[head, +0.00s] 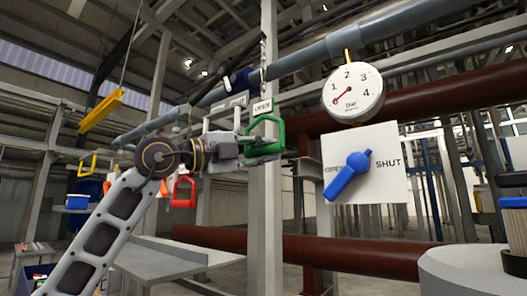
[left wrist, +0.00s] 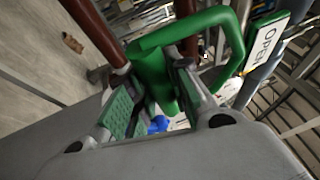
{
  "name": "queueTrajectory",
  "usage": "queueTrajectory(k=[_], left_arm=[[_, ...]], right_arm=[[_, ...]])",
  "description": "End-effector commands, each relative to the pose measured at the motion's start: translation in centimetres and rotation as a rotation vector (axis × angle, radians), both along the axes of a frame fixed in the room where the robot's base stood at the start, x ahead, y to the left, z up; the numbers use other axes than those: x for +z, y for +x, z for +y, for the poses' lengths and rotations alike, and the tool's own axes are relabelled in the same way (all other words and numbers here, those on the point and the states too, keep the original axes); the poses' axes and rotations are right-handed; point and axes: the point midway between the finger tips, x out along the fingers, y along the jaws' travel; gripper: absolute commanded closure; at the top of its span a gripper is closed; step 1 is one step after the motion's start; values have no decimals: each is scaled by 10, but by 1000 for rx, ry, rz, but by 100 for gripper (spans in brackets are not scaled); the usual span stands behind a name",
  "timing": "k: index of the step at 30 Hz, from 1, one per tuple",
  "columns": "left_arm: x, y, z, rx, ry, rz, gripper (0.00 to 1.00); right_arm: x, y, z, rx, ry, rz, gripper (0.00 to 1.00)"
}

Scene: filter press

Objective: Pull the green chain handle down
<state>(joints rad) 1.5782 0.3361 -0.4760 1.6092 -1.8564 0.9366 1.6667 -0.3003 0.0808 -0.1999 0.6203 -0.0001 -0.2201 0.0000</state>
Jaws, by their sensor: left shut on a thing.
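The green chain handle (head: 280,127) hangs by a chain in front of a grey post, under a small white label. It is a closed loop with a thick lower bar. My left gripper (head: 268,148) reaches in from the left and is shut on the lower part of the handle. In the left wrist view the green handle (left wrist: 237,45) rises between and beyond the fingers (left wrist: 150,100), with a white tag reading OPEN (left wrist: 265,45) near it. My right gripper is in neither view.
A red handle (head: 184,191) and a yellow handle (head: 88,165) hang to the left. A dial gauge (head: 353,92) and a white panel with a blue lever (head: 348,177) are to the right. A grey pipe (head: 400,27) crosses above. A grey table (head: 150,262) stands below.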

Motion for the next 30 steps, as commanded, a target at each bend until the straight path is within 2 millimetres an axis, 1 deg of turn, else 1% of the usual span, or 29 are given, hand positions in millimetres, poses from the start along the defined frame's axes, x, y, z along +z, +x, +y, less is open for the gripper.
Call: queueTrajectory(k=[1, 30], left_arm=[[-9, 1, -1, -1, 5, 4, 100], [-69, 1, -2, -2, 8, 5, 100]], right_arm=[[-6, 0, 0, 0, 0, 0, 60], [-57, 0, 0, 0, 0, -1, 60]])
